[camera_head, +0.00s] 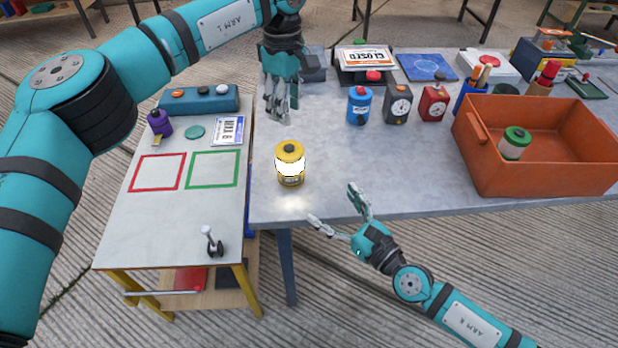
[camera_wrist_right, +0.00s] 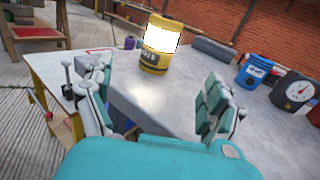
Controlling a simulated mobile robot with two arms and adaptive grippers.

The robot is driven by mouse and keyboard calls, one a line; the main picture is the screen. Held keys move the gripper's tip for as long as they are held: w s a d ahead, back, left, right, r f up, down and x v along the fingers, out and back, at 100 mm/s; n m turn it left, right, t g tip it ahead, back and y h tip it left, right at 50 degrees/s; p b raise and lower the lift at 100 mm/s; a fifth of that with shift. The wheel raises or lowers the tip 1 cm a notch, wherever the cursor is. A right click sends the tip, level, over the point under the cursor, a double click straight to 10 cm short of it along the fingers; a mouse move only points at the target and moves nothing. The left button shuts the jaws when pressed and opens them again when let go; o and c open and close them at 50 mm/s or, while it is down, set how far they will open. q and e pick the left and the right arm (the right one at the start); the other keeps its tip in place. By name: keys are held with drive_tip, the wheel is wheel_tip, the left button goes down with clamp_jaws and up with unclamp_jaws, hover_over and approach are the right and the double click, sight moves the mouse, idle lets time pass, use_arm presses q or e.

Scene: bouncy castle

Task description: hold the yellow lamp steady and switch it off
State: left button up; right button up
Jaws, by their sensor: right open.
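The yellow lamp (camera_head: 290,169) stands upright near the left end of the grey table, with a dark button on top. Its band glows white and lights the table in front of it. In the right wrist view the lamp (camera_wrist_right: 158,45) stands beyond and between my open fingers. My left gripper (camera_head: 282,108) hangs above the table behind the lamp, apart from it; its fingers point down and look close together, and I cannot tell how far they are open. My right gripper (camera_head: 337,208) is open and empty at the table's front edge, right of the lamp and not touching it.
An orange crate (camera_head: 490,178) holding a green-topped lamp (camera_head: 514,143) stands at the right. A blue canister (camera_head: 359,106), a dark gauge box (camera_head: 397,103) and a red one (camera_head: 432,102) stand behind. A lower white table (camera_head: 127,227) adjoins at left. The grey table's middle is clear.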

sight(299, 172)
drive_tip(key=x, duration=1.5)
drive_tip(key=shift+w+a, duration=0.1)
drive_tip(key=shift+a, duration=0.1)
drive_tip(key=shift+c, duration=0.5)
drive_tip(key=c, duration=1.3)
use_arm(q)
drive_tip(key=shift+c, duration=0.4)
use_arm(e)
drive_tip(key=shift+c, duration=0.8)
use_arm(q)
clamp_jaws()
